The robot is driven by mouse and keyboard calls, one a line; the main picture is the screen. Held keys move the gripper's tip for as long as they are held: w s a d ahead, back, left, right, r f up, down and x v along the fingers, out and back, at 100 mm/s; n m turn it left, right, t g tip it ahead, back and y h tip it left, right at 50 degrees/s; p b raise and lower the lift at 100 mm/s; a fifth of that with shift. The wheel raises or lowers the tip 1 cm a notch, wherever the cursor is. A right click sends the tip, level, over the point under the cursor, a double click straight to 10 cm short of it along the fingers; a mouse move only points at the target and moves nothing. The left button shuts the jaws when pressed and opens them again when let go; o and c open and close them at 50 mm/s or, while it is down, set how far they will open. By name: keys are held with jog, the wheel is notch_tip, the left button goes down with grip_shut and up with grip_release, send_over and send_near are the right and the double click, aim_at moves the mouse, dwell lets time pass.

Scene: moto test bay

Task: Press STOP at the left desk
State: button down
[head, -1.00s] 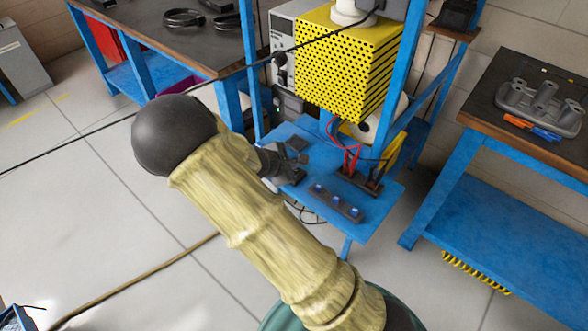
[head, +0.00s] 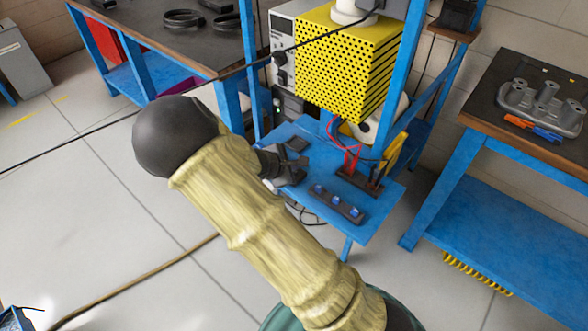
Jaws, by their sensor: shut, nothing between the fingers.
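My gripper (head: 298,177) is shut and empty. It is low over the left part of a small blue desk (head: 335,222) under the test stand, and my forearm hides part of that area. A small dark block (head: 297,144) lies just behind the gripper; I cannot tell if they touch. A dark strip with several small blue-white buttons (head: 338,204) lies at the desk's front edge, to the right of the gripper. No STOP label is readable, and I cannot tell which control is STOP.
A yellow perforated box (head: 350,62) hangs above the desk between blue posts. Red clips (head: 352,160) stand on a dark block at the right. A workbench (head: 150,38) is at back left, another bench (head: 470,192) at right. A black cable crosses the view.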

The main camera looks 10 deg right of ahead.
jog(key=shift+r+p, duration=0.7)
jog(key=shift+r, duration=0.2)
jog(key=shift+r+p, duration=2)
jog(key=shift+r, duration=0.55)
jog(key=s+d+r+m+g+y+p, duration=0.1)
jog(key=s+r+m+g+y+p, duration=0.2)
jog(key=s+r+m, duration=1.3)
jog(key=s+m+y+p, duration=0.1)
jog(key=s+y+p, duration=0.2)
jog(key=s+p, duration=0.1)
jog(key=shift+r+g+y+p, duration=0.3)
jog(key=shift+r+y+p, duration=0.1)
jog(key=shift+p, duration=0.05)
